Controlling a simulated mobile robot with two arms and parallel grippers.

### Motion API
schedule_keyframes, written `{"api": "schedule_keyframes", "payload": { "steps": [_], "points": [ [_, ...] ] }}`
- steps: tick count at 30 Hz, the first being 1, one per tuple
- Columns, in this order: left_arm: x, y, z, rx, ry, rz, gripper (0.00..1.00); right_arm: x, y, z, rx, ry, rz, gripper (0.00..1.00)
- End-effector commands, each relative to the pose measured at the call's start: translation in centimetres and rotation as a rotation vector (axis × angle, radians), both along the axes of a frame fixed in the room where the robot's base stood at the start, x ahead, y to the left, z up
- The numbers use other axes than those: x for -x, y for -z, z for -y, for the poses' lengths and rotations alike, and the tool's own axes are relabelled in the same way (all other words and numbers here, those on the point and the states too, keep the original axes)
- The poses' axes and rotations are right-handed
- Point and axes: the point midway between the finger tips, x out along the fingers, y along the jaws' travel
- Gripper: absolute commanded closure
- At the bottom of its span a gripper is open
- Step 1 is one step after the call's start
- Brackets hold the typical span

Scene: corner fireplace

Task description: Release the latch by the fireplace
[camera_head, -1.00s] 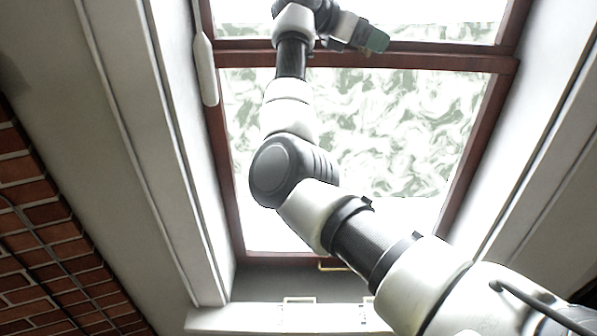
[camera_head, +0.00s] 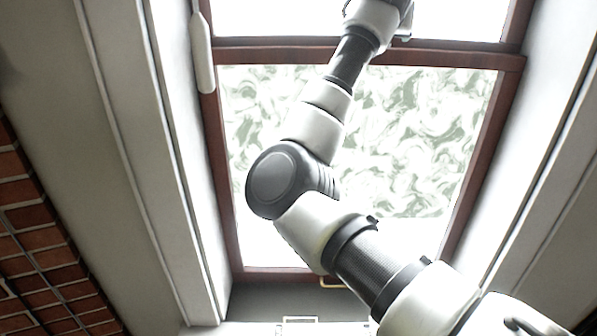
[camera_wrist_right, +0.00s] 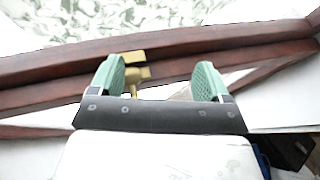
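A brass latch (camera_wrist_right: 133,72) is fixed on the dark red-brown window frame (camera_wrist_right: 60,76) in the right wrist view. My right gripper (camera_wrist_right: 160,74) is open, with its two green fingers spread wide. The latch shows between the fingers, close to the left one; I cannot tell whether they touch. In the head view my right arm reaches up across the window, and its gripper is past the top edge. A small brass piece (camera_head: 331,284) sits at the window frame's bottom edge in the head view. My left gripper is not in view.
The window pane (camera_head: 410,140) lies behind the arm, with a frame bar (camera_head: 450,58) across it. A long white fitting (camera_head: 203,62) is at the left side of the frame. A brick wall (camera_head: 45,240) stands at lower left. Pale panels border both sides.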

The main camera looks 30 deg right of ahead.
Motion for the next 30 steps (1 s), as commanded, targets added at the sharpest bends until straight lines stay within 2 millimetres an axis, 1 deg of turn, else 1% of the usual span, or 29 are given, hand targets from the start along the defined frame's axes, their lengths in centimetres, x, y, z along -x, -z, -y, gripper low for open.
{"api": "schedule_keyframes", "payload": {
  "steps": [1, 8, 9, 10, 12, 24, 25, 27, 30],
  "points": [
    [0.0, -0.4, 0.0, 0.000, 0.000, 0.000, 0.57, 0.1, -0.3, 0.4, -0.002, -0.037, 0.005, 0.23],
    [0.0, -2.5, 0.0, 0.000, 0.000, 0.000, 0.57, -0.2, -0.6, 1.3, -0.001, -0.265, 0.002, 0.23],
    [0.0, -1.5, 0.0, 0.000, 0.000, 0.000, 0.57, 0.1, -0.1, 0.9, 0.001, -0.284, 0.003, 0.23],
    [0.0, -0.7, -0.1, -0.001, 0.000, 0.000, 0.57, 0.7, -0.1, 0.6, 0.004, -0.280, 0.004, 0.23],
    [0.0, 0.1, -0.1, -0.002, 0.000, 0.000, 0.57, 1.9, -0.6, -0.1, 0.003, -0.278, 0.004, 0.23],
    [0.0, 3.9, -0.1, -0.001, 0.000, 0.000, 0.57, 8.3, -3.8, -3.8, 0.002, -0.279, 0.004, 0.23],
    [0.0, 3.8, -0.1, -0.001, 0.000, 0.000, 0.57, 8.4, -3.6, -3.7, 0.005, -0.264, -0.010, 0.23],
    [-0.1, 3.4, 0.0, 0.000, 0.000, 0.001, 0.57, 7.8, -2.3, -2.6, 0.037, -0.185, -0.060, 0.23],
    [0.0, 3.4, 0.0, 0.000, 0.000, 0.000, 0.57, 7.6, -0.8, -1.4, 0.090, -0.081, -0.118, 0.23]
  ]
}}
